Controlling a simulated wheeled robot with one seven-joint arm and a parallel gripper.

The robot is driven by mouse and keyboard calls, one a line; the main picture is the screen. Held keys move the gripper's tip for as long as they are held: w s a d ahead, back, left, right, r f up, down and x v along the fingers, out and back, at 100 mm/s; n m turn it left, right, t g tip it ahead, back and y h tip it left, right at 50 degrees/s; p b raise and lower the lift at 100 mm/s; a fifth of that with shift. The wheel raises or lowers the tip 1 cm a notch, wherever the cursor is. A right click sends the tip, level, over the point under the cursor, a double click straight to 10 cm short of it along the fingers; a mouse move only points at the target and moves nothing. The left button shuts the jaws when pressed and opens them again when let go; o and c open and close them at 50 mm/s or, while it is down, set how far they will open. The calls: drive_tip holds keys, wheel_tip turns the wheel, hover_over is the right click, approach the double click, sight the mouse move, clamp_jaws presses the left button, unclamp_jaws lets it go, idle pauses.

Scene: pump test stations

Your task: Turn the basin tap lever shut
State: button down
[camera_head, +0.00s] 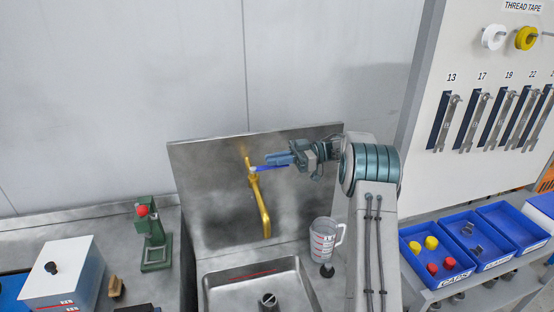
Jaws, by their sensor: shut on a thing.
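The brass basin tap (262,207) stands against the steel splashback, its spout reaching down over the basin (209,290). Its bright blue lever (259,168) points right from the top of the tap body, roughly level in the picture. My gripper (277,160) comes in from the right and is shut on the lever. The jaws hide the lever's outer end. I cannot see water at the spout.
A clear measuring jug (323,241) stands right of the basin. A green stand with a red knob (142,210) and a white box (65,275) are on the left. Blue bins (427,269) and a wrench board (490,70) are on the right.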

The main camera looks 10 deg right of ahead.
drive_tip(key=c, duration=1.5)
unclamp_jaws()
drive_tip(key=shift+w+d, duration=0.1)
drive_tip(key=shift+d, duration=0.2)
drive_tip(key=d+b, duration=0.2)
drive_tip(key=d, duration=0.4)
drive_tip(key=shift+w+d, duration=0.25)
drive_tip(key=shift+d, duration=0.15)
